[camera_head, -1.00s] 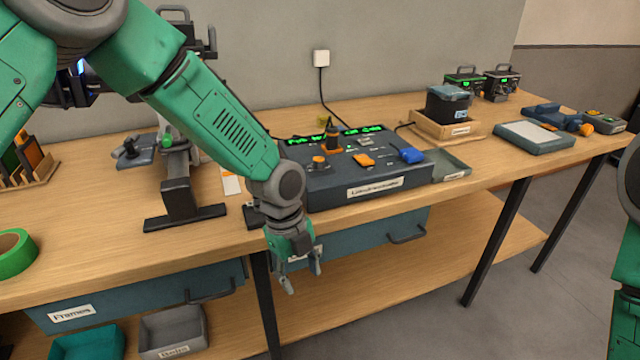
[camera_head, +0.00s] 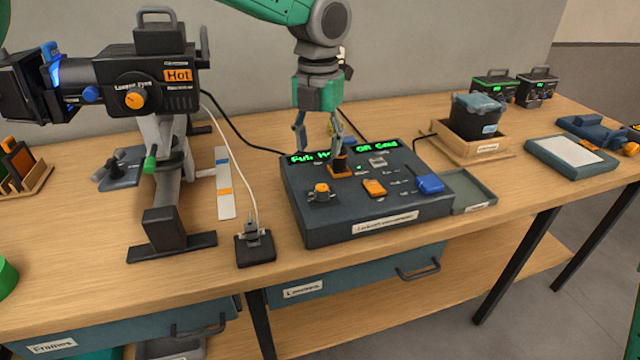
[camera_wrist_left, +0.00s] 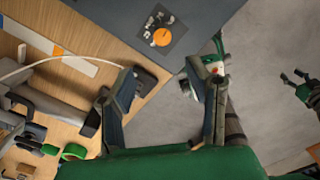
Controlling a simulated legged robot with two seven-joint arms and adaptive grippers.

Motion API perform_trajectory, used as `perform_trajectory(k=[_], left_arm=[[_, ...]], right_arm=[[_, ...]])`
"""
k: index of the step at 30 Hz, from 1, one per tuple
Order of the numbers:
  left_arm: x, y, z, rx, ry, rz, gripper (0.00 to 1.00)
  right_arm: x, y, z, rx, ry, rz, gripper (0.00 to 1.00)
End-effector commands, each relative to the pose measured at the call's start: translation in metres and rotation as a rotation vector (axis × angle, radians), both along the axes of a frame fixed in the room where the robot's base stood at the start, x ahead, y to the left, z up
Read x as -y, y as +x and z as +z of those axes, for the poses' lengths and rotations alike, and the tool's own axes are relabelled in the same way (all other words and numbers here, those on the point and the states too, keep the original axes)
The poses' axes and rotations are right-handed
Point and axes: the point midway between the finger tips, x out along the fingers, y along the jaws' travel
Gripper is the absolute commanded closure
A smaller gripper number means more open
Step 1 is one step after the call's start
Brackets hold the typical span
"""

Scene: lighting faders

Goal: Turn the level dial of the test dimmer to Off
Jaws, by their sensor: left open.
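The dark control console (camera_head: 400,212) stands on the wooden bench, with a lit green display along its back edge. A round orange dial (camera_head: 321,190) sits at its front left with small marks around it. I cannot read its setting. The same dial shows at the top of the left wrist view (camera_wrist_left: 162,36). An orange-based knob with a dark top (camera_head: 340,163) stands behind it. My left gripper (camera_head: 320,145) is open and empty, pointing down above the console. It hides part of the display.
An orange slider (camera_head: 374,188) and a blue one (camera_head: 430,184) sit right of the dial. A lantern on a stand (camera_head: 150,85) is at left. A black socket block with a white cable (camera_head: 255,248) lies beside the console. A tray (camera_head: 476,195) is at right.

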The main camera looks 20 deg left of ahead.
Motion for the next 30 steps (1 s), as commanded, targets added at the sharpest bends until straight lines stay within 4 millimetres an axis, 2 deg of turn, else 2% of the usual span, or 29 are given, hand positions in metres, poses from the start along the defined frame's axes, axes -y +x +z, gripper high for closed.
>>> perform_trajectory(k=[1,6,13,18,27,28,30], left_arm=[[0.001,0.0,-0.016,-0.006,0.003,-0.001,0.55],[0.0,0.001,-0.053,-0.006,0.002,-0.001,0.55],[-0.002,0.0,-0.09,-0.003,-0.002,0.001,0.55],[-0.002,0.002,-0.103,-0.001,-0.002,0.001,0.55],[0.001,0.001,-0.105,-0.001,0.0,0.001,0.55],[0.001,0.001,-0.105,-0.001,0.0,0.001,0.59],[0.001,0.001,-0.105,-0.001,0.0,0.001,0.83]], right_arm=[[0.0,0.0,-0.002,0.001,0.0,0.0,0.6],[0.0,0.001,-0.006,0.002,0.0,-0.001,0.6],[0.0,0.001,-0.008,0.002,0.0,-0.001,0.6],[0.0,0.001,-0.009,0.002,0.0,-0.001,0.6],[0.0,0.001,-0.009,0.002,0.0,0.0,0.6],[0.0,0.001,-0.009,0.002,0.0,0.0,0.6],[0.0,0.001,-0.009,0.002,0.0,0.0,0.6]])
